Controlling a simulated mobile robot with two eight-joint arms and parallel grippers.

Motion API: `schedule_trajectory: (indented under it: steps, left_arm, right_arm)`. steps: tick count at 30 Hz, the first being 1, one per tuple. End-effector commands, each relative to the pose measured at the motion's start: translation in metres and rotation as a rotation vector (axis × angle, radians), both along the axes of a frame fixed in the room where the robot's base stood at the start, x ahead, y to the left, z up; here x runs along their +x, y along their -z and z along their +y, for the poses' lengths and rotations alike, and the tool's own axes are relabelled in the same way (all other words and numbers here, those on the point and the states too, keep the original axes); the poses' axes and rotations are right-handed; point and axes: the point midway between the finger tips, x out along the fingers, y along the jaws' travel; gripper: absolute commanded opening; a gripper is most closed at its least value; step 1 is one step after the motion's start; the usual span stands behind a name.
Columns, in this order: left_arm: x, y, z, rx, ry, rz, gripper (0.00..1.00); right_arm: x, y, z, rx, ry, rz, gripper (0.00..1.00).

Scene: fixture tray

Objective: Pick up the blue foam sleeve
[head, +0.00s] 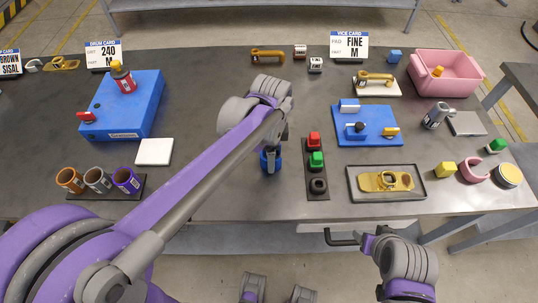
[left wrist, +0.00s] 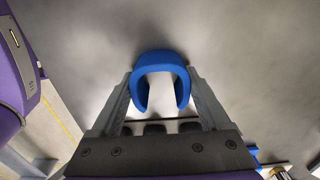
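The blue foam sleeve (head: 271,161) stands near the front middle of the table, partly hidden by my left gripper. In the left wrist view the sleeve (left wrist: 160,62) is a thick, C-shaped blue ring between the two fingertips. My left gripper (left wrist: 160,80) reaches down over it, with a finger against each side and no gap that I can see. In the head view the fingers of my left gripper (head: 270,156) are small and partly hidden. I cannot tell whether the sleeve is off the table. My right gripper (head: 342,238) is beyond the table's front edge, away from the sleeve.
A black strip (head: 317,184) with red, green and black pieces lies just right of the sleeve. A tray (head: 354,196) with a golden part, a blue fixture (head: 375,138) and a pink bin (head: 450,84) are farther right. Cups and a blue box (head: 145,105) are left.

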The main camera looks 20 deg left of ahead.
Motion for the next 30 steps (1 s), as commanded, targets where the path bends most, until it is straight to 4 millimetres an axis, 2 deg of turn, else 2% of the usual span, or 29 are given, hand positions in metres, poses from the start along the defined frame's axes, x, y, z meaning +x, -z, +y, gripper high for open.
schedule_trajectory:
  steps: [1,3,11,14,24,30]
  left_arm:
    - [0.000,0.000,0.000,0.000,0.000,0.000,0.55]
    - [0.000,0.000,0.000,0.000,0.000,0.000,0.48]
    - [0.000,-0.005,0.000,0.000,0.000,0.000,0.48]
    - [0.000,-0.020,0.000,0.000,0.000,0.000,0.48]
    - [0.000,-0.085,0.000,0.000,0.000,0.000,0.48]
    - [0.000,-0.100,0.000,0.000,0.000,0.000,0.48]
  right_arm:
    - [0.000,0.000,0.000,0.000,0.000,0.000,0.61]
    - [0.000,0.000,0.000,0.000,0.000,0.000,0.61]
    - [0.000,-0.001,0.000,0.000,0.000,0.000,0.61]
    - [0.001,-0.002,0.000,0.000,0.000,-0.001,0.61]
    - [0.002,-0.008,0.000,0.000,0.000,-0.004,0.61]
    - [0.002,-0.009,0.000,0.000,0.000,-0.004,0.61]
